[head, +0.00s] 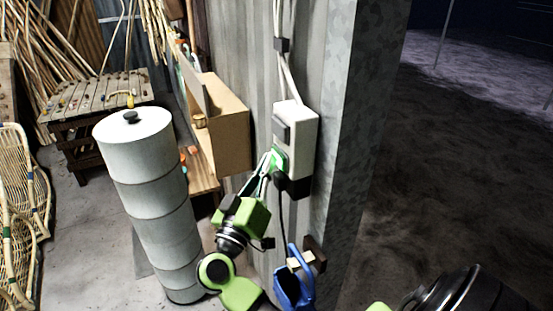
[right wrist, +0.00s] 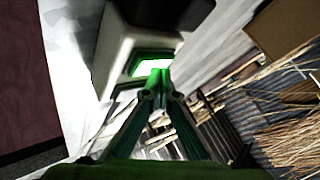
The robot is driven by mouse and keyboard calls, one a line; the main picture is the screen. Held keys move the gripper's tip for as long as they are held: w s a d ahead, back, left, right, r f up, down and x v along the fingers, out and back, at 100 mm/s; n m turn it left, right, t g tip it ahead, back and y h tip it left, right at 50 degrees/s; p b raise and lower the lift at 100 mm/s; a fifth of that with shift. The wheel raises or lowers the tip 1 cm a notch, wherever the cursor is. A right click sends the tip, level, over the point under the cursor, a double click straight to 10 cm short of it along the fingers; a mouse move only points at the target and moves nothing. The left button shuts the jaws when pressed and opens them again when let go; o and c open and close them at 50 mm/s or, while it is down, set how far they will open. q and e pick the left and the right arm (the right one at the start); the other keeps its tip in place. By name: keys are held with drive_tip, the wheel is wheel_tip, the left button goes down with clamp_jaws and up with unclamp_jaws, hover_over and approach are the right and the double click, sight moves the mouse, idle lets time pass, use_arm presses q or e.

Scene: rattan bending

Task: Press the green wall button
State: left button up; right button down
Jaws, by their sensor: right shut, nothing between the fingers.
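The green wall button (head: 281,158) glows on the front of a pale grey box (head: 304,139) mounted on the corrugated wall. My right gripper (head: 270,160) is shut and empty, its fingertips at the button's left edge in the head view. In the right wrist view, the button (right wrist: 150,66) shows as a bright green-white patch, partly hidden behind the closed fingertips (right wrist: 161,80). The tips look to be at or very near its face; I cannot tell whether they touch. My left gripper is not in view.
Cables run up from the box. A tall white cylinder (head: 158,205) stands left of my right arm. A wooden cabinet (head: 231,128) is on the wall left of the box. A workbench (head: 97,98) and rattan poles stand further back.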

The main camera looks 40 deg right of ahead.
drive_tip(key=w+a, duration=0.1)
drive_tip(key=a, duration=0.5)
drive_tip(key=shift+w, duration=0.2)
idle(0.5)
